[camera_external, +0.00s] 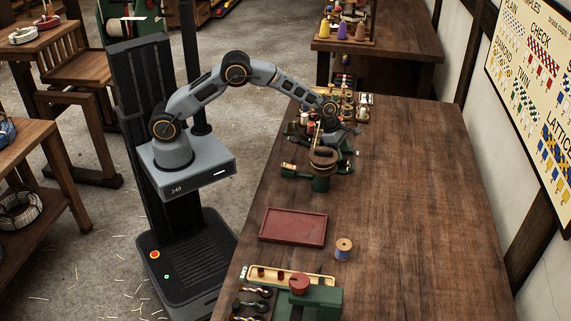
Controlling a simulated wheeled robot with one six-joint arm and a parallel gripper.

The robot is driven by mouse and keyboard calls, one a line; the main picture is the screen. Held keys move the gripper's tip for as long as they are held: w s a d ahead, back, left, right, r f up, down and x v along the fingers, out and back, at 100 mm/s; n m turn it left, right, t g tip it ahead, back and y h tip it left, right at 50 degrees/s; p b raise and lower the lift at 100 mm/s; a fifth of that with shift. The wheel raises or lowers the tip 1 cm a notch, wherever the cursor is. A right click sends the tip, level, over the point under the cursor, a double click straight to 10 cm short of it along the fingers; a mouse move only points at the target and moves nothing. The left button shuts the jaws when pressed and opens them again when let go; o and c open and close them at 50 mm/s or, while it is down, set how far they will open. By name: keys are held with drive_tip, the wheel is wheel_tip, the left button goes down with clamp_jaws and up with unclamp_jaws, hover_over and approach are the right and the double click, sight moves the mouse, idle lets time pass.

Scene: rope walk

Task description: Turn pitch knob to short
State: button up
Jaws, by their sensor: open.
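A round red knob (299,283) sits on top of a green machine (322,298) at the near end of the workbench; it may be the pitch knob. Any marking for short is too small to read. My gripper (343,137) is at the far part of the bench, well away from the red knob, beside a green stand with arms (321,182) and a brown round top (324,157). The gripper is open and looks empty; its fingertips are small and partly hidden in this view.
A pale strip with dark red pieces (262,273) lies beside the green machine. Several spools stand behind the green stand. The bench's right side (430,220) is clear.

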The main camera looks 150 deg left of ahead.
drive_tip(key=shift+x, duration=1.1)
drive_tip(key=c, duration=0.9)
